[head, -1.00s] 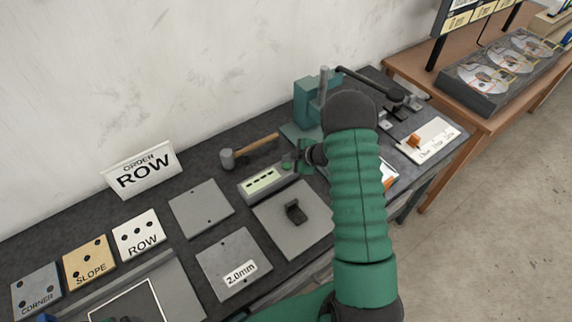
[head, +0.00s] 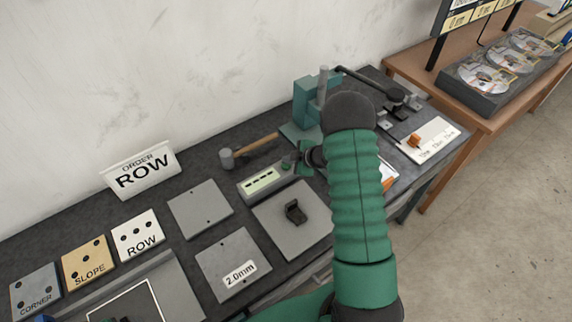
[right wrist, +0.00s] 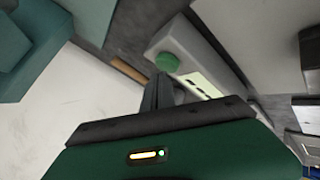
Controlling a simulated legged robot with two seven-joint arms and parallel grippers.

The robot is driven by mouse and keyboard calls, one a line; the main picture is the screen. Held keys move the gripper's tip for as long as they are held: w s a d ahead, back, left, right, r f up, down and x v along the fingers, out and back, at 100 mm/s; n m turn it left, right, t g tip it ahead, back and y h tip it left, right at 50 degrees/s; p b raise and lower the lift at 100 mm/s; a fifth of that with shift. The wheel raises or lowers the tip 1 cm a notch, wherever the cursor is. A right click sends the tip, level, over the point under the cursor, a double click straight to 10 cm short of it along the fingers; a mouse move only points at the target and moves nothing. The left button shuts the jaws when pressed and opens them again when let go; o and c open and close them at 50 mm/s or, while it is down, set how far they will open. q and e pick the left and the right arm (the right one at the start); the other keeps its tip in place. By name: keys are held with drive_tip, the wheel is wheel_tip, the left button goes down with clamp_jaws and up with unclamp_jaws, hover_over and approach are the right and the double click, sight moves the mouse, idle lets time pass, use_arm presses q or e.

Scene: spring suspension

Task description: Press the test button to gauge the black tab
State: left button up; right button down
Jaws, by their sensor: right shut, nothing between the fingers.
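The gauge is a pale box (head: 263,180) with a light green display, lying on the dark bench. Its round green test button (head: 287,163) is at its right end, and the button also shows large in the right wrist view (right wrist: 167,62). The black tab (head: 294,212) lies on a grey plate (head: 280,233) in front of the gauge. My right gripper (head: 299,162) is beside the button, its fingers shut and empty. In the right wrist view the fingertips (right wrist: 160,84) are close to the button; I cannot tell whether they touch. My left gripper is not in view.
A hammer (head: 250,149) lies behind the gauge, and a teal press (head: 305,103) stands behind my right arm. Grey plates (head: 201,208), one labelled 2.0mm (head: 233,262), lie to the left. An ORDER ROW sign (head: 140,170) stands at the back. My arm hides part of the bench.

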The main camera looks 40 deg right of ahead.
sight(289, 166)
drive_tip(key=shift+f+b, duration=0.35)
drive_tip(key=shift+f, duration=0.2)
drive_tip(key=shift+r, duration=0.15)
idle(0.5)
drive_tip(key=shift+d+r+p, duration=0.1)
drive_tip(key=shift+r+p, duration=0.7)
drive_tip(key=shift+p, duration=0.15)
drive_tip(key=shift+r+p, duration=0.4)
drive_tip(key=shift+r, duration=0.05)
wheel_tip(289, 166, up, 4)
drive_tip(key=p, duration=0.4)
drive_tip(key=shift+r, duration=0.15)
